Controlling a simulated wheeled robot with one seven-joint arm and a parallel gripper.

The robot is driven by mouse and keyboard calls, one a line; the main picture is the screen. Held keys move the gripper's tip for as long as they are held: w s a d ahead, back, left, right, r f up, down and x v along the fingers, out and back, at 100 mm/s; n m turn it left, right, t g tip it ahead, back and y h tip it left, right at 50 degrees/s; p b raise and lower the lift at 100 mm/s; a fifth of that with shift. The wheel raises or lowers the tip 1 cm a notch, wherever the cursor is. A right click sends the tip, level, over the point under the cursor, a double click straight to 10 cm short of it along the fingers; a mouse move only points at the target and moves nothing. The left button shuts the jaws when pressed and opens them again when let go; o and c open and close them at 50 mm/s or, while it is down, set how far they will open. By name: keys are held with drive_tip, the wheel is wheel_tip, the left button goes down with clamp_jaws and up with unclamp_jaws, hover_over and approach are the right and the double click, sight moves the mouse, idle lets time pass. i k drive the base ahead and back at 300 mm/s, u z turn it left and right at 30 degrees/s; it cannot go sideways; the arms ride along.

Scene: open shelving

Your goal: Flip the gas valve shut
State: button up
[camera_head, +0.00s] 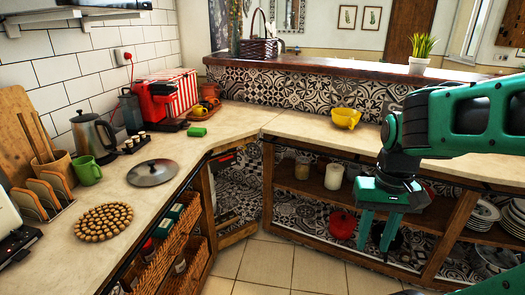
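My gripper (375,241) hangs at the right, pointing down in front of the open shelving under the right counter. Its two green fingers are apart with nothing visible between them. I cannot make out a gas valve for certain. A small reddish fitting (222,160) shows in the shaded corner opening under the counter, too small and dark to identify. My gripper is well to the right of that corner, apart from it.
The corner opening has wooden frames on both sides. The floor (268,263) before it is clear. Wicker baskets (176,258) fill the left shelves. A red pot (342,224) and jars stand behind my gripper. A yellow bowl (347,117) sits on the counter (285,122).

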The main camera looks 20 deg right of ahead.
sight(230, 156)
drive_tip(key=i, duration=0.2)
drive_tip(key=z, duration=0.1)
drive_tip(key=k, duration=1.35)
drive_tip(key=z, duration=0.3)
drive_tip(key=i, duration=2.15)
drive_tip(key=u, duration=0.5)
